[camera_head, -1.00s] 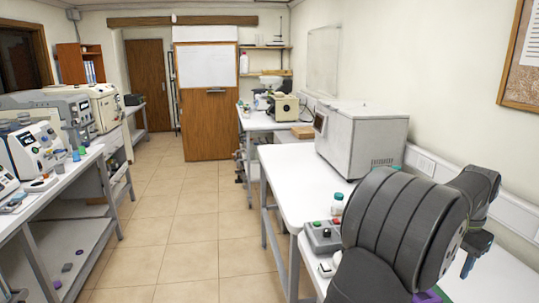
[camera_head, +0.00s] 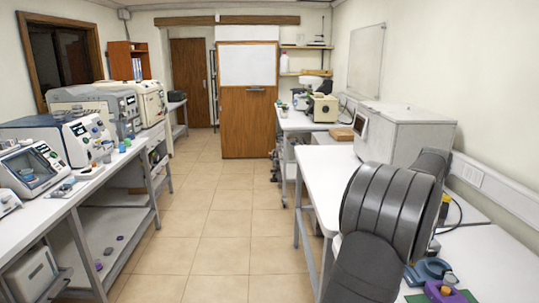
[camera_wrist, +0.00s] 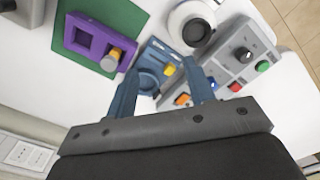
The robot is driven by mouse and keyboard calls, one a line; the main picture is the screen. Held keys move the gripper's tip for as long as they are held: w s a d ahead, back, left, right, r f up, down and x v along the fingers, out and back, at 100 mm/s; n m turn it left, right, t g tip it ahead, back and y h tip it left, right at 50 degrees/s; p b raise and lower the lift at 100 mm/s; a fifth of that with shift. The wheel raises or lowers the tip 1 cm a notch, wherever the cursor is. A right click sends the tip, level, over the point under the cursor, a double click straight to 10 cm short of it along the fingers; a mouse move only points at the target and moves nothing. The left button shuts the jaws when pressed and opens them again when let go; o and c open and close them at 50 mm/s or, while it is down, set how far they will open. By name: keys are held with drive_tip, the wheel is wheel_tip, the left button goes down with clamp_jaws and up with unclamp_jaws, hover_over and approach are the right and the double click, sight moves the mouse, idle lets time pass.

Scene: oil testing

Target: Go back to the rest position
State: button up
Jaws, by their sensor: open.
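In the wrist view my gripper (camera_wrist: 160,66) shows as two blue fingers held apart, with nothing seen held between them. It is over the white bench top, above or near a blue fixture (camera_wrist: 152,80) with a yellow knob. A purple holder (camera_wrist: 84,36) on a green mat (camera_wrist: 60,22) lies to its left, with an orange-capped piece at its right end. In the head view my dark arm covers the right side of the bench, and my fingers cannot be made out there.
A grey control box (camera_wrist: 236,58) with a black knob and coloured buttons lies right of the fingers. A round white item (camera_wrist: 192,25) stands beyond them. A large white machine (camera_head: 405,135) stands on the right bench (camera_head: 325,175). The tiled aisle (camera_head: 215,215) is clear.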

drive_tip(key=w+a+f+n, duration=0.2)
drive_tip(key=w+a, duration=0.2)
drive_tip(key=shift+w+a, duration=0.2)
drive_tip(key=shift+a, duration=0.05)
drive_tip(key=shift+o, duration=0.4)
